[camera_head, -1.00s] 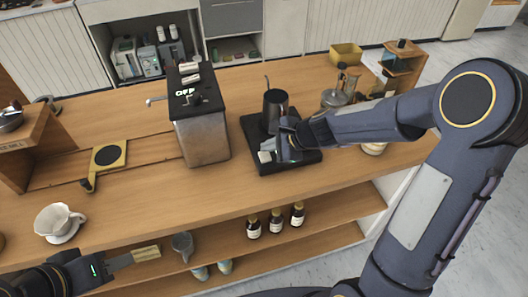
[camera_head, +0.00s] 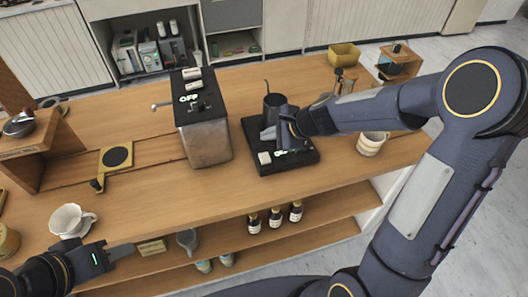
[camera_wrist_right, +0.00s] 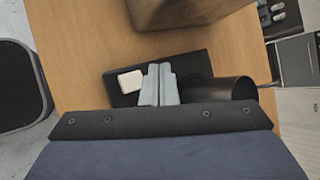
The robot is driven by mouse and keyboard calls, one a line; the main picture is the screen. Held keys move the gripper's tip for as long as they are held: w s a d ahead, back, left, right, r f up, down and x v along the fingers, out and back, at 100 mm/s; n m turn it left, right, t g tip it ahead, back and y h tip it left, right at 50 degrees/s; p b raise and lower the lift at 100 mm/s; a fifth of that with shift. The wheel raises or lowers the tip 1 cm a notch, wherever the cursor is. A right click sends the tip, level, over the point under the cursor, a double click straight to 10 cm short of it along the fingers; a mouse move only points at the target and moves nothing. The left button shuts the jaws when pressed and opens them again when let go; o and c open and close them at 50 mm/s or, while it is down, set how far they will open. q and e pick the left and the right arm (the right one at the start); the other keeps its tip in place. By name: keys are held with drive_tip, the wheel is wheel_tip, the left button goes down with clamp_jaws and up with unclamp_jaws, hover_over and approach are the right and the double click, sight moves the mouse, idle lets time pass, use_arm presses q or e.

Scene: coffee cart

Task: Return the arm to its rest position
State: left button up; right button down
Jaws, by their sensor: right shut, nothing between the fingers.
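My right arm reaches in from the right in the head view. Its gripper (camera_head: 268,133) is over the black flat base (camera_head: 290,163), beside the dark pitcher (camera_head: 274,105). In the right wrist view the two grey fingers (camera_wrist_right: 158,84) are pressed together with nothing between them. They are in front of the black base (camera_wrist_right: 195,66), between a small white block (camera_wrist_right: 130,81) and the dark pitcher (camera_wrist_right: 233,88). My left gripper (camera_head: 128,248) is at lower left, near the white cup (camera_head: 70,220); its finger gap is unclear.
A metal box with a black top (camera_head: 204,140) stands left of the base. A cream mug (camera_head: 371,145) is under my right forearm. Glassware and a yellow bin (camera_head: 344,55) are at the back right. Bottles (camera_head: 275,217) stand on the lower shelf. The counter (camera_head: 190,200) front is mostly bare.

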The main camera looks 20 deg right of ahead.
idle(0.4)
drive_tip(key=s+d+r+n, duration=0.2)
drive_tip(key=s+r+n, duration=0.7)
drive_tip(key=s, duration=0.4)
drive_tip(key=s+d+f+n+g+h, duration=0.1)
drive_tip(key=s+n, duration=0.6)
drive_tip(key=s, duration=0.7)
drive_tip(key=shift+d+f+n+h, duration=0.35)
drive_tip(key=shift+d+h, duration=0.45)
drive_tip(key=shift+d, duration=0.15)
